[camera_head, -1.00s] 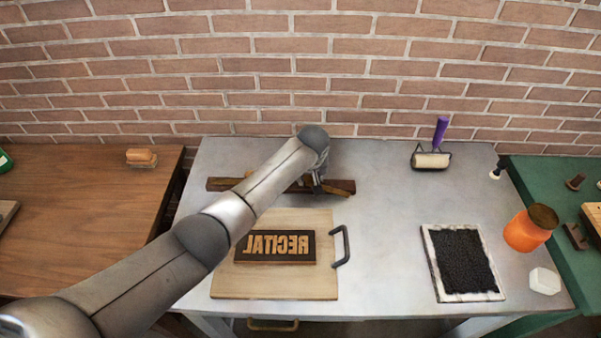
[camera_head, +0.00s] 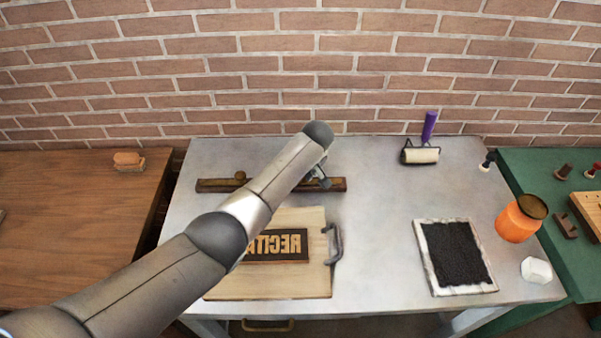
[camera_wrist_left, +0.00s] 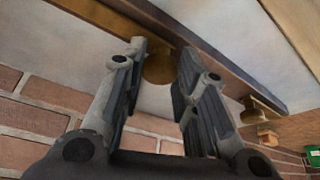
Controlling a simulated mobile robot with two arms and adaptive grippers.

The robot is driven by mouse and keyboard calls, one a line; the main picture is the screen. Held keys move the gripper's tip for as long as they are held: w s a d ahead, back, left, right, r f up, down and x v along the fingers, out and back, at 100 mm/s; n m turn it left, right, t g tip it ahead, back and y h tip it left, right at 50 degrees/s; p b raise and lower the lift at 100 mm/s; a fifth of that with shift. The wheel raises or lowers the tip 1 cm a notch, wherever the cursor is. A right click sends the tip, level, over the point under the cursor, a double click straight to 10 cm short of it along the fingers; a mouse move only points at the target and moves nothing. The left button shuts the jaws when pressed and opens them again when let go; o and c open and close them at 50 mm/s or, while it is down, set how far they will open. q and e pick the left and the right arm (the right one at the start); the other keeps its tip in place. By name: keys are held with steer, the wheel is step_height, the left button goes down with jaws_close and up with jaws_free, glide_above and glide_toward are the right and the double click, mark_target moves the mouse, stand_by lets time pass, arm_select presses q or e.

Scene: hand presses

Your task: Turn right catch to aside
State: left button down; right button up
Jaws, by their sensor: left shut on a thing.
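A long dark wooden bar (camera_head: 215,186) lies on the grey metal table behind the press board. A round brass knob (camera_head: 240,176) marks its left catch; it also shows farther off in the left wrist view (camera_wrist_left: 262,108). The right catch is hidden behind my left gripper in the head view. In the left wrist view its round brass knob (camera_wrist_left: 158,68) sits between the two fingers of my left gripper (camera_wrist_left: 160,72), beside a brown wooden strip (camera_wrist_left: 105,14). My left gripper is shut on this knob, at the bar's right part. My right gripper is not in view.
In front lies a wooden board (camera_head: 270,286) with a dark "RECITAL" block (camera_head: 285,246) and a metal handle (camera_head: 334,244). To the right are a black ink slab (camera_head: 456,254), a roller (camera_head: 420,155), an orange jar (camera_head: 520,220) and a white block (camera_head: 536,270). The middle right is clear.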

arm_select(q)
steer(key=shift+w+r, duration=0.15)
steer(key=shift+r, duration=0.05)
steer(key=c, duration=1.1)
jaws_free()
steer(key=shift+f, duration=0.1)
steer(key=v, duration=1.2)
steer(key=shift+s+f, duration=0.15)
steer(key=shift+s, duration=0.1)
